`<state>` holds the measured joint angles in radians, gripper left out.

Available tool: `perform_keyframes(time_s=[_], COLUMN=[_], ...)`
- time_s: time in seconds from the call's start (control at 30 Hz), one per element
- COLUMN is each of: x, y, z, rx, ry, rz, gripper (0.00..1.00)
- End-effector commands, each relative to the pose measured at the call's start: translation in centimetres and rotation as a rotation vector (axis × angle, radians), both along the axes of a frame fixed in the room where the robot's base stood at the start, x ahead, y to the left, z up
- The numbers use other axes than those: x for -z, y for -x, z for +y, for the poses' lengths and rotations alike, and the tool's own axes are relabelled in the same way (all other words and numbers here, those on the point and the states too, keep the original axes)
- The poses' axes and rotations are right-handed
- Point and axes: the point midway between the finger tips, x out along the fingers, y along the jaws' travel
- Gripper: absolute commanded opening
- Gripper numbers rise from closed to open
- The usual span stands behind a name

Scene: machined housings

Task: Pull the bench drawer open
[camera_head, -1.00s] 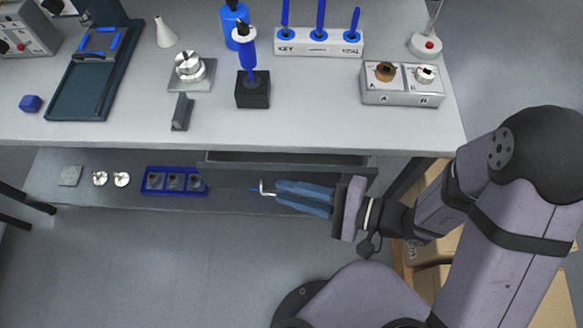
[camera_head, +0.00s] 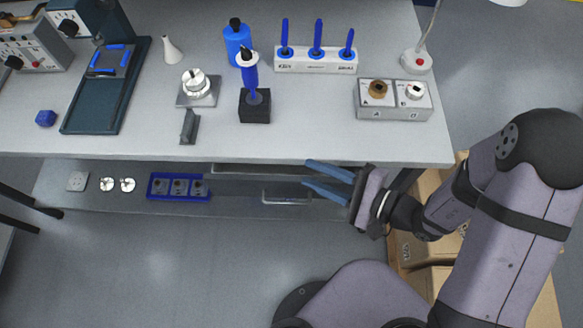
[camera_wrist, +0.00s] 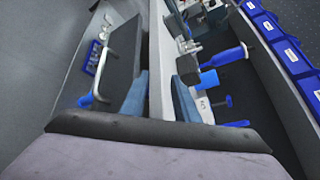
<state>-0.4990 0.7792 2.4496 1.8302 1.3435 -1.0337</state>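The bench drawer (camera_head: 235,184) is grey and sits under the bench's front edge. A narrow dark strip shows above its front, so it looks slightly out; how far is hard to tell. Its bar handle (camera_head: 287,202) is in plain view on the front. The drawer (camera_wrist: 124,48) and its handle (camera_wrist: 98,80) also show left of the fingers in the wrist view. My gripper (camera_head: 329,178) is open and empty, its blue fingers spread near the bench edge, to the upper right of the handle and apart from it. In the wrist view the bench edge shows between the fingers (camera_wrist: 160,98).
The bench top (camera_head: 300,140) carries a block with blue handles (camera_head: 316,60), a two-socket box (camera_head: 393,100) and a blue driver on a black stand (camera_head: 255,105). A lower shelf holds a blue tray (camera_head: 178,187). Cardboard boxes (camera_head: 425,262) stand right. Floor in front is clear.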

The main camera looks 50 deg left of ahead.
Motion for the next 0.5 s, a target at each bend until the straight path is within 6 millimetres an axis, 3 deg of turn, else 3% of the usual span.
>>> perform_keyframes(time_s=[0.07, 0.3, 0.5], x=[0.3, 6.9, 9.4], y=[0.0, 2.0, 2.9], z=[-0.9, -3.4, -4.5], rx=[-0.039, -0.174, -0.217], ry=[0.018, -0.006, -0.04], rz=[0.002, -0.025, -0.039], gripper=[0.28, 0.28, 0.28])
